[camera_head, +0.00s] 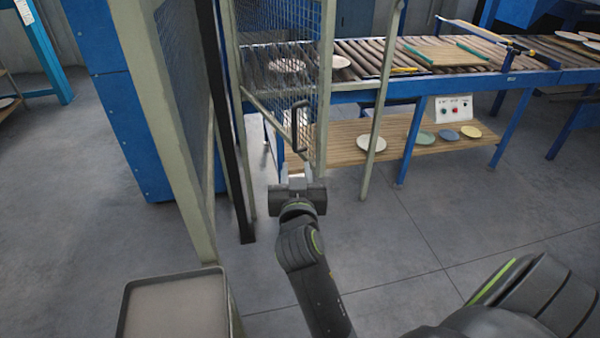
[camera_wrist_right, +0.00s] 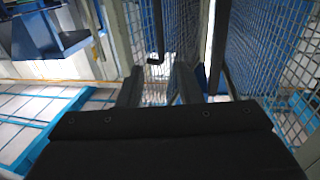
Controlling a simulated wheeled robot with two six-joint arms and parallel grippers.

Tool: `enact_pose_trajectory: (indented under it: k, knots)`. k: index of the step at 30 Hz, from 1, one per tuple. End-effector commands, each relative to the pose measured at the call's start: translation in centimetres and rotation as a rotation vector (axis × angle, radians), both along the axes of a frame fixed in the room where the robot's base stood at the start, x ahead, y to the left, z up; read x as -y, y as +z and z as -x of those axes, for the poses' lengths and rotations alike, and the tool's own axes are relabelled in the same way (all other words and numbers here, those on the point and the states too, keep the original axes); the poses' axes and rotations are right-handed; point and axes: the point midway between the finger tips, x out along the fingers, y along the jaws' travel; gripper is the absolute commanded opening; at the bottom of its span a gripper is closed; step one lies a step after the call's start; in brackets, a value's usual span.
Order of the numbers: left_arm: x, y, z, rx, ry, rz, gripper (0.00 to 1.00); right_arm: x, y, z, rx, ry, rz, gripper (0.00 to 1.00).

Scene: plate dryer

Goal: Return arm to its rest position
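My right arm (camera_head: 315,280) reaches up from the bottom of the head view. Its gripper (camera_head: 297,178) is in front of the mesh door (camera_head: 275,75), below the dark door handle (camera_head: 300,125). In the right wrist view the two dark fingers of this gripper (camera_wrist_right: 158,85) stand apart with nothing seen between them. A dark handle-like bar (camera_wrist_right: 155,40) shows beyond the fingers, apart from them. My left gripper is not in view.
A cage frame with a cream post (camera_head: 165,120) stands left of the arm. A roller conveyor (camera_head: 385,60) with plates runs behind. A wooden shelf (camera_head: 345,150) below holds plates and a control box (camera_head: 453,108). A grey tray (camera_head: 175,305) is at lower left. Floor at right is clear.

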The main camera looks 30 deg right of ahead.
Motion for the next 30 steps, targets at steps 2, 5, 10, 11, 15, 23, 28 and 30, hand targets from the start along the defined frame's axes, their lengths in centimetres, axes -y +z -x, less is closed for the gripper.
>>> enact_pose_trajectory:
  k: [2,5,10,11,15,23,28,30]
  knots:
    - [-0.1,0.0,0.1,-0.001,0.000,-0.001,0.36,-0.1,0.0,-0.1,0.000,0.002,0.000,0.32]
    - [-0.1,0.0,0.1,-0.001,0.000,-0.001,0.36,-0.1,0.0,-0.1,0.000,0.002,0.000,0.32]
    - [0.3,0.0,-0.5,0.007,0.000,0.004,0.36,0.0,0.0,-0.1,0.000,0.002,0.000,0.32]
    - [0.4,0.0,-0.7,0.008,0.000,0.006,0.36,0.0,0.0,-0.1,0.000,0.002,0.000,0.32]
    - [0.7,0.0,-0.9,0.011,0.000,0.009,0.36,0.0,0.0,-0.1,0.001,0.002,0.001,0.32]
    - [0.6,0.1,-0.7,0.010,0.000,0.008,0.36,-1.0,-6.2,-1.6,-0.139,0.070,0.016,0.32]
    - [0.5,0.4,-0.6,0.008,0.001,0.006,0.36,-2.4,-18.1,-1.7,-0.382,0.189,0.017,0.32]
    - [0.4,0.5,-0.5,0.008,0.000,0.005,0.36,-2.7,-23.3,-0.7,-0.482,0.232,0.006,0.32]
